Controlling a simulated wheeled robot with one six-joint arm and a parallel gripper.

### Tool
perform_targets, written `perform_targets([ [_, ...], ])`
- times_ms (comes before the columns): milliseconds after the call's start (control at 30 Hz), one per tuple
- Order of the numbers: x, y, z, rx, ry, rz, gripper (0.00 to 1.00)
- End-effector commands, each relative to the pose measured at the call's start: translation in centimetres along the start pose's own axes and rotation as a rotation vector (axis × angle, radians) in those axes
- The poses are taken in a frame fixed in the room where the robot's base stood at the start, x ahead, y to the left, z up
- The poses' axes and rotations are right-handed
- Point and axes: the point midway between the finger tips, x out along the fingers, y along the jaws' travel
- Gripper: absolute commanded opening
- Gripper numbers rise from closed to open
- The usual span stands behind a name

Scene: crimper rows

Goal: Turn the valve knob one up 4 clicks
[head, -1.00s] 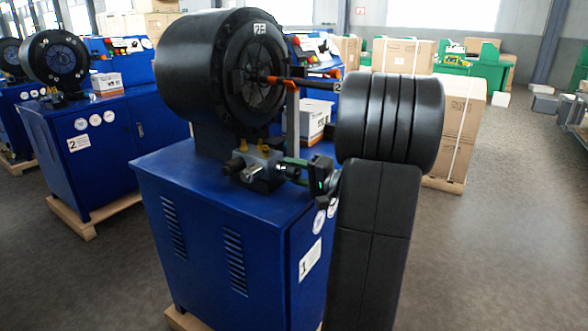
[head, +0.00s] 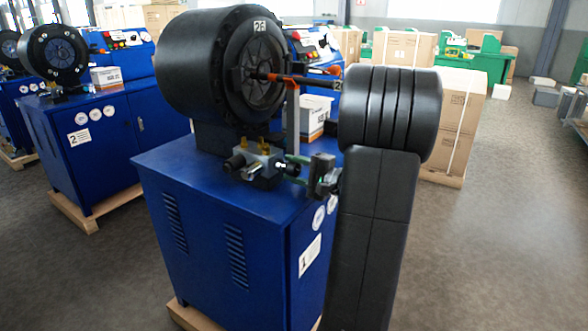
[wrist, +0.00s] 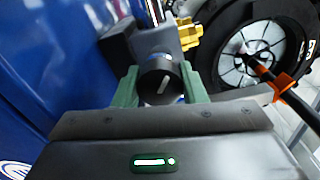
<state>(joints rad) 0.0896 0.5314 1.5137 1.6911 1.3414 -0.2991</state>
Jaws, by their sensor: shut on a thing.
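The valve knob (wrist: 154,86) is a round black knob with a short white line on its face. In the wrist view the line leans a little right of upright. My gripper (wrist: 158,72) has its two green fingers on either side of the knob, shut on it. In the head view my gripper (head: 294,171) reaches the right side of the grey valve block (head: 262,157) on the blue crimper marked 1; the held knob is mostly hidden there. A second black knob (head: 238,161) sticks out at the block's left.
Yellow fittings (head: 267,141) stand on the block. The big black crimper head (head: 205,65) rises behind it, with an orange-marked hose (head: 300,80) running out to the right. A carton (head: 316,117) sits behind. Crimper 2 (head: 85,135) stands at left.

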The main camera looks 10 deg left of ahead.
Motion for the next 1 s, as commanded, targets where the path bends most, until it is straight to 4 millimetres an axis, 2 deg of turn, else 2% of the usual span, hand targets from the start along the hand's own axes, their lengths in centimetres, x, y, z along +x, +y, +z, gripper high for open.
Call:
perform_targets([
  [133,0.0,0.0,-0.1,0.0,0.002,0.0,0.15],
  [167,0.0,0.0,-0.1,0.0,0.002,0.0,0.42],
  [267,0.0,0.0,-0.1,0.0,0.002,0.0,0.59],
  [533,-0.1,0.0,0.0,-0.001,0.001,0.0,0.59],
  [667,-0.9,0.0,-0.1,-0.001,0.003,-0.001,0.59],
  [767,-2.4,0.0,-0.1,-0.001,0.005,-0.001,0.59],
  [1000,-7.8,0.0,-0.1,0.0,0.007,-0.001,0.59],
])
